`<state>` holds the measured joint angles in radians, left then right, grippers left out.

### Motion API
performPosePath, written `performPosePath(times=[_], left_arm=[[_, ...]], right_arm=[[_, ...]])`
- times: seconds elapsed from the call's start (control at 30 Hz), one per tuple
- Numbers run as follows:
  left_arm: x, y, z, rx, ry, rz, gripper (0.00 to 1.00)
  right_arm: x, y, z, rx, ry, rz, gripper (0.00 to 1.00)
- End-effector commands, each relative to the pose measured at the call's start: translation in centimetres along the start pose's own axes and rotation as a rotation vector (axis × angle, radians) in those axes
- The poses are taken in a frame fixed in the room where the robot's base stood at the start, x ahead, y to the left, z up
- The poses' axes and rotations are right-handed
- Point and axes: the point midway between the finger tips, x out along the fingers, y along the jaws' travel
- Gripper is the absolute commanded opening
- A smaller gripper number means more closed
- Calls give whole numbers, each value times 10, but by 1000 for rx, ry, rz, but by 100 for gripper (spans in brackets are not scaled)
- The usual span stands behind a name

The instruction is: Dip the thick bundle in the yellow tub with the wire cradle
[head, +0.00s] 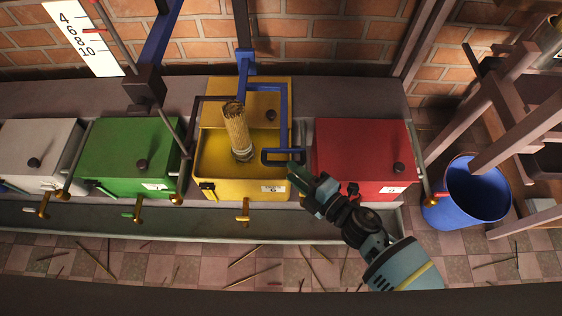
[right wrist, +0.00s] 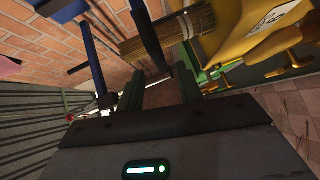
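The yellow tub (head: 210,165) stands open in the middle of the row in the head view. The thick bundle (head: 236,130) of tan sticks stands slightly tilted in it, its lower end by a pale wire-like piece (head: 243,155). A blue frame (head: 285,115) comes down beside the bundle and ends in a dark blue loop handle (head: 280,162) over the tub's right side. My right gripper (head: 297,172) is just right of that loop. In the right wrist view its fingers (right wrist: 158,92) are apart, with a dark bar (right wrist: 148,38) ahead between them; contact is not visible. My left gripper is out of view.
A green tub (head: 125,145) and a grey tub (head: 35,140) stand left, a red tub (head: 360,140) right; these look lidded. Brass taps line the front. A blue bucket (head: 470,190) stands at right. Loose sticks lie on the tiled floor.

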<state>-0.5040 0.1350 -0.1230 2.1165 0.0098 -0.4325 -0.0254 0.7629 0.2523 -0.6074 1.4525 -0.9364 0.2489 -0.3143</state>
Motion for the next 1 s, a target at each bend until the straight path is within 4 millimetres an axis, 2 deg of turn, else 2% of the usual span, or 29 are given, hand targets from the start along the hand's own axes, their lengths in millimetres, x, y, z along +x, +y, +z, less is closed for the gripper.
performPosePath(times=[0.1,0.3,0.5,0.73,1.0], left_arm=[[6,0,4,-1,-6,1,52],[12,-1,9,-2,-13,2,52],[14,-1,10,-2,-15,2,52],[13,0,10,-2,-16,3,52],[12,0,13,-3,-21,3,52]], right_arm=[[20,-2,0,1,1,1,36],[45,-2,0,1,1,-1,36],[54,-1,0,0,1,-1,36],[55,0,0,0,1,-1,36],[54,0,0,0,1,-1,2]])
